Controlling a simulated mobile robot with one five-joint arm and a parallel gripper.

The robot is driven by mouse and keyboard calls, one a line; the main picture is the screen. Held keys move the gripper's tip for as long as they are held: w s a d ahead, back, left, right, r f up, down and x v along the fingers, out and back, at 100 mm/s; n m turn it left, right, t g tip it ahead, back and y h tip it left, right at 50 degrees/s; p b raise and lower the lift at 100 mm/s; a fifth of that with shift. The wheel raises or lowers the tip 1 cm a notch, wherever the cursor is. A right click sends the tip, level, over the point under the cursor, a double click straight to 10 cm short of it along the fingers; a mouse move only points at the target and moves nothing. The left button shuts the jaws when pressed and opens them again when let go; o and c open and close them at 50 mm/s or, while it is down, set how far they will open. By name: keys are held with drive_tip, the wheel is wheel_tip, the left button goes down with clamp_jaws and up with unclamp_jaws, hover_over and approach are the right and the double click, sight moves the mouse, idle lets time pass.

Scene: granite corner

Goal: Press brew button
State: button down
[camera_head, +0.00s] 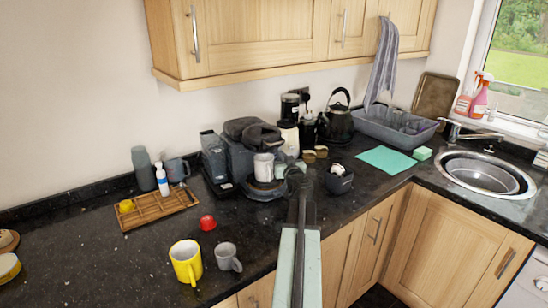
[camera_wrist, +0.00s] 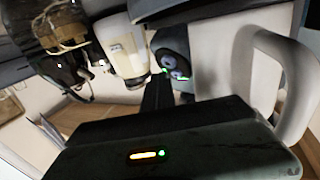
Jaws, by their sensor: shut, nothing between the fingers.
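The dark coffee machine (camera_head: 238,160) stands on the black counter, with a white mug (camera_head: 264,167) at its front. My arm reaches up from the bottom, and my gripper (camera_head: 295,178) is at the right side of the machine's front. In the wrist view my shut, empty gripper (camera_wrist: 157,85) points at a dark round control panel (camera_wrist: 172,62) with small green and pinkish lights. The fingertips overlap the panel's lower edge; I cannot tell whether they touch it. Which light marks the brew button is too small to tell. The mug (camera_wrist: 236,85) fills the right of that view.
A white container (camera_wrist: 122,45) stands left of my fingers in the wrist view. A dark cup (camera_head: 339,180) is right of my gripper. A kettle (camera_head: 339,122) is behind.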

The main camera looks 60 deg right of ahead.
idle(0.3)
drive_tip(key=shift+w+f, duration=0.2)
drive_tip(key=shift+w, duration=0.1)
drive_tip(key=shift+w+f+b, duration=0.15)
drive_tip(key=shift+w+b, duration=0.3)
idle(0.9)
drive_tip(key=shift+s, duration=0.1)
drive_tip(key=shift+s+r+p, duration=0.35)
drive_tip(key=shift+s+p, duration=0.05)
drive_tip(key=shift+s, duration=0.2)
drive_tip(key=s, duration=0.1)
drive_tip(key=s+r+p, duration=0.1)
drive_tip(key=s, duration=0.1)
drive_tip(key=s+r+p, duration=0.1)
drive_tip(key=shift+s+a+r, duration=0.15)
drive_tip(key=shift+s+r, duration=0.05)
